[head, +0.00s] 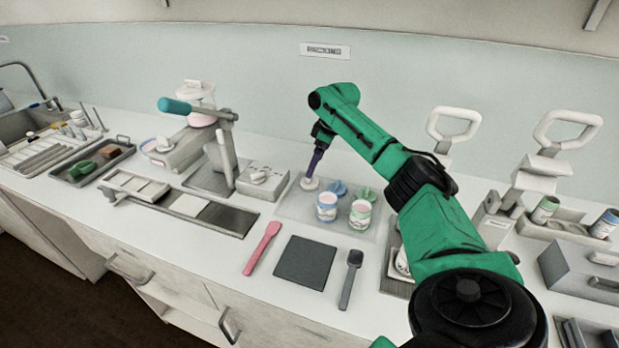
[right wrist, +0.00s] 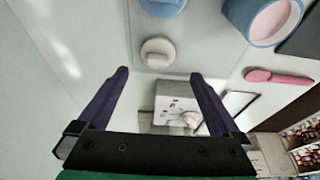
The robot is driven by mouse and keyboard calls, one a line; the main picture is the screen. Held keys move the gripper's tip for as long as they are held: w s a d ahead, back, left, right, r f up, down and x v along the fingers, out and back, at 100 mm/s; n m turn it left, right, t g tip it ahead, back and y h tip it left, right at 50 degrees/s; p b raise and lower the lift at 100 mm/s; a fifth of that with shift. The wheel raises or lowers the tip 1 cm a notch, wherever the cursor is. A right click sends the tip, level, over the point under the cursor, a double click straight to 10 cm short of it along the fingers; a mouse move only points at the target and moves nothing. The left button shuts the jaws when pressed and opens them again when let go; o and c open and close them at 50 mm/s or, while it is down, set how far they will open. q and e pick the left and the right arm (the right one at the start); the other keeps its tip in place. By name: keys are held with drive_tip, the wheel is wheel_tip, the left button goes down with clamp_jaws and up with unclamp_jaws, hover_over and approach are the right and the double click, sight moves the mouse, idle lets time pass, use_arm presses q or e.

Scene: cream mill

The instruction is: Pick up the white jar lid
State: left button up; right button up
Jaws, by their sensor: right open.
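The white jar lid (head: 310,184), a round disc with a raised knob, lies at the left part of a pale mat (head: 290,209) in the head view. In the right wrist view the lid (right wrist: 158,52) shows just beyond my fingertips, centred between them. My right gripper (head: 312,174) points down over the lid in the head view. Its purple fingers (right wrist: 159,73) are spread open with nothing between them; whether they touch the lid I cannot tell. My left gripper is not in view.
A blue lid (head: 338,187) and a green lid (head: 364,193) lie right of the white lid. A blue jar (head: 327,208) and a green jar (head: 360,214) stand in front. A white box with a knob (head: 262,181) stands left. A pink spatula (head: 262,247) lies nearer.

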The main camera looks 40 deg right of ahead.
sight(311, 182)
drive_tip(key=p+x, duration=0.1)
drive_tip(key=x, duration=0.5)
drive_tip(key=shift+d+p, duration=0.2)
drive_tip(key=shift+p, duration=0.15)
drive_tip(key=shift+w+a+f, duration=0.1)
drive_tip(key=shift+f, duration=0.2)
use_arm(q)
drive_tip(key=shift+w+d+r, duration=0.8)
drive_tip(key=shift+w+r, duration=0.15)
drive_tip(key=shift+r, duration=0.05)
use_arm(e)
drive_tip(key=shift+f, duration=0.1)
drive_tip(key=c, duration=1)
drive_tip(key=shift+c, duration=0.9)
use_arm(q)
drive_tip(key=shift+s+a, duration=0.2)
